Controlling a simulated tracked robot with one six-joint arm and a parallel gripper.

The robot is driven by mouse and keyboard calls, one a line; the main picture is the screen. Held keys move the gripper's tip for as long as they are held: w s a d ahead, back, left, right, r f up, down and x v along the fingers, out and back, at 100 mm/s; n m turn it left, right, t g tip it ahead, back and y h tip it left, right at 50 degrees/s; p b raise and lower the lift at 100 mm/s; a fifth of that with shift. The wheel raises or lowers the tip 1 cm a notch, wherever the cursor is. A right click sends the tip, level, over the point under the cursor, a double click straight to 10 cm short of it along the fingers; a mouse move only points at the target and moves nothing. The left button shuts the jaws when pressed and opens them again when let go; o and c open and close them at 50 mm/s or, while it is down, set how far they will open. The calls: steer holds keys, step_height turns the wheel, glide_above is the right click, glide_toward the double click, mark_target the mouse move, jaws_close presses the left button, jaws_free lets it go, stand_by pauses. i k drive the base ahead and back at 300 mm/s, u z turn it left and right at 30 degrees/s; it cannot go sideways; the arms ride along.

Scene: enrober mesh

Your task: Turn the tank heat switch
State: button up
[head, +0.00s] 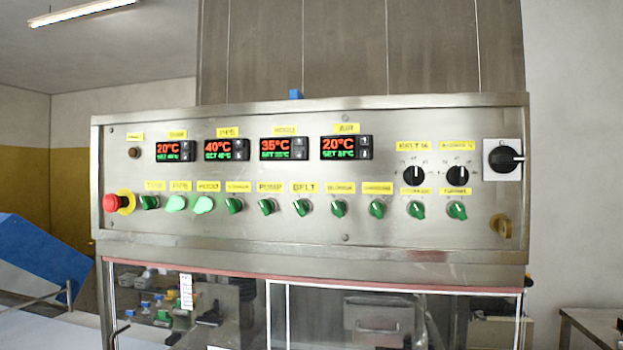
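A steel control panel (300,232) spans the head view. A row of green switches runs along it under yellow labels. The leftmost green switch (149,202), right of the red emergency button, sits under a small label that seems to read TANK (154,186); it looks dark, not lit. The switches beside it, under PIPE (176,203) and HOOD (204,204), look bright, as if lit. Above, the leftmost display (174,150) reads 20°C in red with a green set line too small to read surely. My gripper is not in view.
A red emergency button (110,202) on a yellow ring sits close left of the leftmost switch. Black dials (414,175) and a black main switch (506,158) are at the right. Below is a glazed compartment (350,320). A blue sloped object (45,255) stands at the left.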

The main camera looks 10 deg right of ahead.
mark_target(148, 204)
steer(key=u, duration=2.25)
steer(key=i, duration=0.9)
steer(key=u, duration=0.1)
